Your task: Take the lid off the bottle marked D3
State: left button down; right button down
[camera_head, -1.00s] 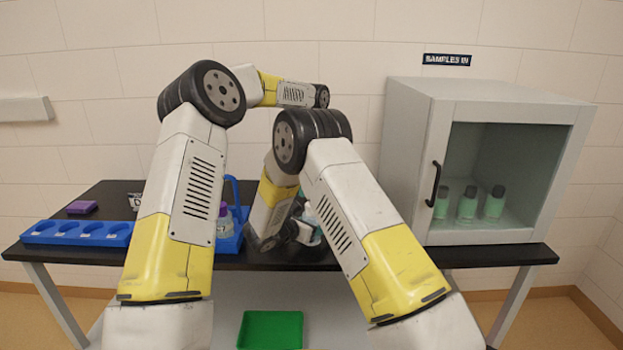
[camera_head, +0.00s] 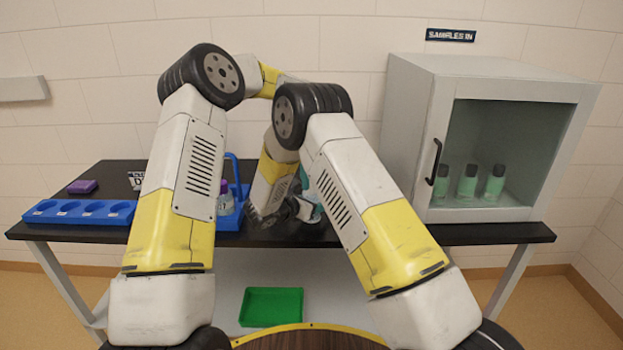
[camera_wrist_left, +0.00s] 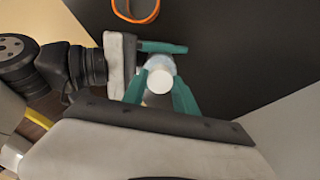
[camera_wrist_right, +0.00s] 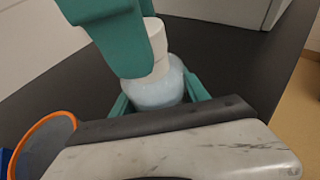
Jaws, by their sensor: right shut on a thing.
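A pale bottle (camera_wrist_right: 158,92) with a white lid (camera_wrist_right: 155,48) stands upright between my grippers. In the left wrist view the lid (camera_wrist_left: 160,82) shows from above. My right gripper (camera_wrist_right: 160,98) is shut on the bottle's body, one teal finger on each side. My left gripper (camera_wrist_left: 160,88) has its teal fingers around the lid and looks open. One of its fingers covers part of the lid in the right wrist view. In the head view my arms hide most of the bottle, and my left gripper (camera_head: 309,188) shows partly. No mark is readable on this bottle.
A blue carrier (camera_head: 232,222) holds a purple-lidded bottle (camera_head: 225,198). A cabinet (camera_head: 410,120) with green bottles stands right.

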pick_arm(q)
jog(key=n, duration=0.2)
jog(key=shift+n, duration=0.3)
jog(key=n, duration=0.4)
jog(key=shift+d+n, duration=0.1)
jog(key=shift+n, duration=0.3)
jog(key=n, duration=0.4)
jog(key=shift+n, duration=0.3)
jog(key=n, duration=0.5)
jog(key=shift+r, duration=0.1)
jog(key=c, duration=1)
grip_release()
